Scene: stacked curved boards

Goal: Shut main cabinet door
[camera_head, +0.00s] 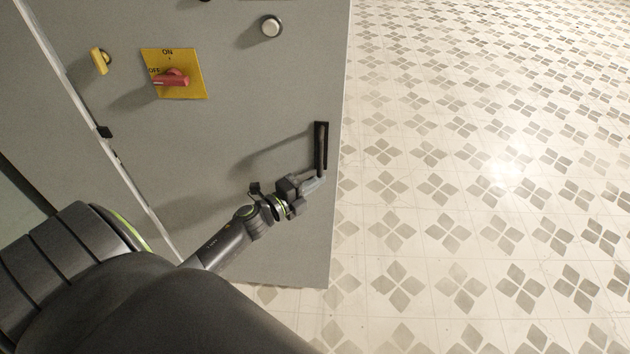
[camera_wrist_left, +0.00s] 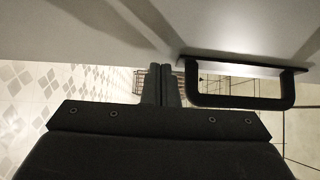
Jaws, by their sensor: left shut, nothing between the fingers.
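The main cabinet door (camera_head: 230,130) is a large grey panel filling the left half of the head view. A black bar handle (camera_head: 321,148) is mounted upright near its right edge. How far the door stands open is hard to tell. My left gripper (camera_head: 314,184) is at the lower end of the handle, close to the door face. In the left wrist view, its two dark fingers (camera_wrist_left: 160,84) are shut together with nothing between them. There the handle (camera_wrist_left: 240,101) lies just right of the fingers, not between them. My right gripper is not in view.
The door carries a yellow plate with a red switch (camera_head: 172,78), a yellow knob (camera_head: 100,61) and a round silver button (camera_head: 271,26). A pale strip (camera_head: 95,120) runs along its left side. The patterned tile floor (camera_head: 490,200) to the right is clear.

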